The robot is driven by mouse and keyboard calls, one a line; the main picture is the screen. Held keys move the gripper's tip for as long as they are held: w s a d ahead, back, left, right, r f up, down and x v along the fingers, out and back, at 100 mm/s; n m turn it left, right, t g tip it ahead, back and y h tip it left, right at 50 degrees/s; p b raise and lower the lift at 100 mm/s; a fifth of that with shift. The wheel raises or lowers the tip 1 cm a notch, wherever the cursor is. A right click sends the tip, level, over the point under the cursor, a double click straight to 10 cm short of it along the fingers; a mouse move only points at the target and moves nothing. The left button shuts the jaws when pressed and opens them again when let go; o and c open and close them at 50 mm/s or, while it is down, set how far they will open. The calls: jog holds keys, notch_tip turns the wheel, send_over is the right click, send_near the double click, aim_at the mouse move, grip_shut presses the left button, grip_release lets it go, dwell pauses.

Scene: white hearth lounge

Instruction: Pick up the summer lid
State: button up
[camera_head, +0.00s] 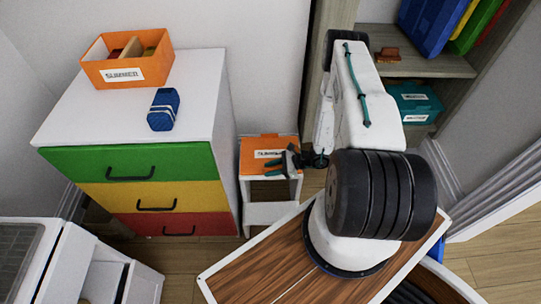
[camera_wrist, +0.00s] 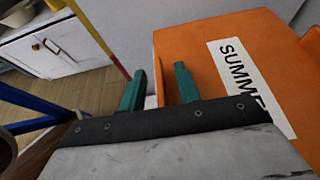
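The orange summer lid (camera_head: 257,144), with a white label, sits on a small white stand beside the drawer cabinet. In the wrist view the lid (camera_wrist: 195,55) fills the right side, and its label reads "SUMME", the rest cut off. My gripper (camera_head: 272,167) is at the lid's front, right part. In the wrist view my gripper (camera_wrist: 160,88) has its two green fingers apart, with a thin orange edge of the lid between them. I see gaps beside that edge, so the fingers do not appear closed on it.
An open orange box (camera_head: 95,76) labelled "SUMMER" and a blue object (camera_head: 163,110) stand on the white cabinet (camera_head: 205,75) with green, yellow and red drawers. A shelf (camera_head: 440,66) at the right holds a teal box (camera_head: 415,100). A wooden-topped table (camera_head: 262,262) is in front.

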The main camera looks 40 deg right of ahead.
grip_shut()
jog(key=shift+r, duration=0.1)
